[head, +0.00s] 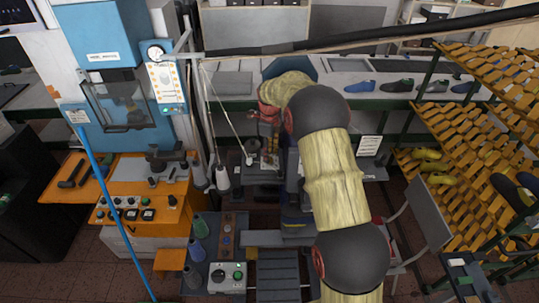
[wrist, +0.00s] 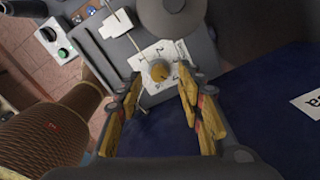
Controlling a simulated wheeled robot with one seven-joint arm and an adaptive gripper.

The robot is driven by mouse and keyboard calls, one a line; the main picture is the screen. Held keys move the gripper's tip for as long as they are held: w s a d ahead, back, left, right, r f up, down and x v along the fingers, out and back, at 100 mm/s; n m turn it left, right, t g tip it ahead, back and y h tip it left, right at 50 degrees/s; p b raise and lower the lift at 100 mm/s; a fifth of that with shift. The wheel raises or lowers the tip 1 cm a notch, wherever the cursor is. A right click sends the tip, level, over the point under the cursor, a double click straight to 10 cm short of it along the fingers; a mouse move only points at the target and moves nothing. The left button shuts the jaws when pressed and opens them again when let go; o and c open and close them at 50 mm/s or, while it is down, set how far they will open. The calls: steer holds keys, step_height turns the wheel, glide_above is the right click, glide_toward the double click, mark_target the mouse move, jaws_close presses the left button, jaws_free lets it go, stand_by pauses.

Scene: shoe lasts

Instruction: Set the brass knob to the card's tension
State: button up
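The brass knob (wrist: 159,71) sits on a white dial plate (wrist: 145,56) with printed numerals, among them a 2, in the wrist view. My gripper (wrist: 158,82) is open, with one yellow finger on each side of the knob. A gap shows between each finger and the knob, and nothing is held. The knob's exact setting is too small to read. A white card (wrist: 309,101) with large dark letters is cut off at the right edge of the wrist view. In the head view a white card (head: 370,146) stands right of my arm, its text unreadable. My arm hides the knob there.
A grey rounded machine part (wrist: 170,14) stands close beyond the knob. A thin rod (wrist: 136,42) runs beside the dial. Thread cones (head: 199,228) and a control box with a green button (head: 228,277) stand lower left. A grey chair (head: 428,212) is at right.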

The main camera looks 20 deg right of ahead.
steer(key=shift+f, duration=1.35)
steer(key=shift+c, duration=0.8)
steer(key=c, duration=0.8)
jaws_close()
